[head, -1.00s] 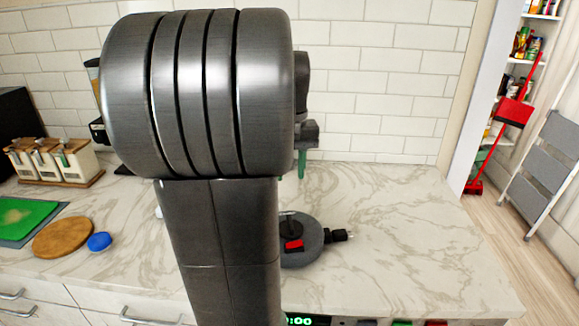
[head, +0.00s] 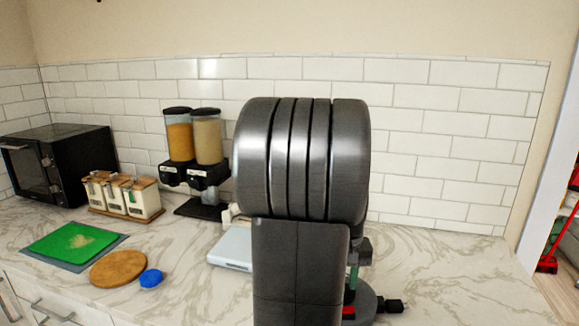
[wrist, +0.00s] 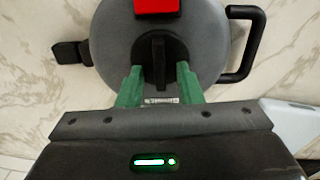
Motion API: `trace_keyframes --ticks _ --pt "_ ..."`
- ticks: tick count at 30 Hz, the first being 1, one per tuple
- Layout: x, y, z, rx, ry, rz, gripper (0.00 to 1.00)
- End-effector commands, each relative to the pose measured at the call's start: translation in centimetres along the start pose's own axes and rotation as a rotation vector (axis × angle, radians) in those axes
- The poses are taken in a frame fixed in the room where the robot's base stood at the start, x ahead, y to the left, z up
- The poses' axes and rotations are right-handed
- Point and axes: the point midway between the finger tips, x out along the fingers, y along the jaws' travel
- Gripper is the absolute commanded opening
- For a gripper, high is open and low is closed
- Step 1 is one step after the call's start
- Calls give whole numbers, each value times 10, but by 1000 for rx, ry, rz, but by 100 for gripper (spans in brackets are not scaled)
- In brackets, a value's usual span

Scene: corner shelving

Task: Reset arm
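My gripper (wrist: 160,78) shows in the wrist view with two green fingers apart. A round grey pot-like appliance (wrist: 110,35) lies under it, with a black knob (wrist: 157,52) in line with the gap between the fingertips. The fingers look open, and I see nothing held between them. In the head view my arm hides most of my gripper; only a bit of green finger (head: 353,276) shows above the round grey appliance (head: 366,300) on the counter.
The marble counter (head: 450,275) is clear to the right. A white flat device (head: 231,248) stands left of my arm, with cereal dispensers (head: 194,150) behind. Canisters (head: 123,194), a microwave (head: 60,160), a green cutting board (head: 75,243), a wooden board (head: 118,268) and a blue lid (head: 151,278) are farther left.

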Motion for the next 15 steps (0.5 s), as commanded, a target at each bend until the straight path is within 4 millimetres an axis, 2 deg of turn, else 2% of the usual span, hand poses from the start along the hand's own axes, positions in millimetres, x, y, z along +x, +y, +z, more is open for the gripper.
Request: trace_keyframes --ticks 15 --pt "-1 -1 0 -68 0 0 33"
